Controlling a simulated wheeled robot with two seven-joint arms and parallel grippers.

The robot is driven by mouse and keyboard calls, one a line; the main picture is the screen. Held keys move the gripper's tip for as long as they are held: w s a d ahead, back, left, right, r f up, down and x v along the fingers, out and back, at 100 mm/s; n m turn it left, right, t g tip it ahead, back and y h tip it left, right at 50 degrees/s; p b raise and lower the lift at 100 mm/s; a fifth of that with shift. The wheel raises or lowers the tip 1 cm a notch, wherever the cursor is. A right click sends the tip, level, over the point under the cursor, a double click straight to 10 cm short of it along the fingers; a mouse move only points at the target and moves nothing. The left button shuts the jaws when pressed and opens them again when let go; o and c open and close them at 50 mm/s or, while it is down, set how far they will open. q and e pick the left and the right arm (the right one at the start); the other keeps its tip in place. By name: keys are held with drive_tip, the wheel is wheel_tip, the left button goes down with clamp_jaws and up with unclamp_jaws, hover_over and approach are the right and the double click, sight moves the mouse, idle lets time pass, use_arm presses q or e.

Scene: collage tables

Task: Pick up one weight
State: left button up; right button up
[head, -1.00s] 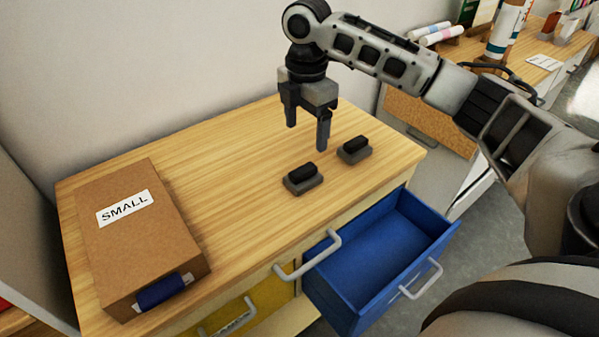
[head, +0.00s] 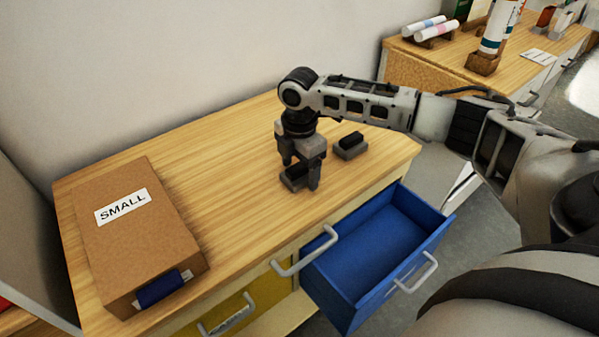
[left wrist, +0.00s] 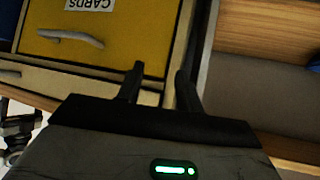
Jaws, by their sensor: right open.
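Two small dark weights with grey bases stand on the wooden tabletop (head: 200,165). The nearer weight (head: 294,179) is partly hidden by my right gripper (head: 302,178), which points down with its open fingers around or just beside it; contact cannot be told. The other weight (head: 349,146) stands apart to the right, uncovered. My left gripper (left wrist: 160,78) shows in the left wrist view with its fingers apart and nothing between them, near the front of a yellow drawer.
A cardboard box labelled SMALL (head: 135,230) lies at the left of the tabletop. An open, empty blue drawer (head: 372,250) juts out at the front right. A yellow drawer (head: 235,315) is below the front edge. The tabletop's middle is clear.

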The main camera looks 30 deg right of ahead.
drive_tip(key=c, duration=1.3)
drive_tip(key=shift+r, duration=0.1)
drive_tip(key=shift+c, duration=0.8)
drive_tip(key=shift+r, duration=0.1)
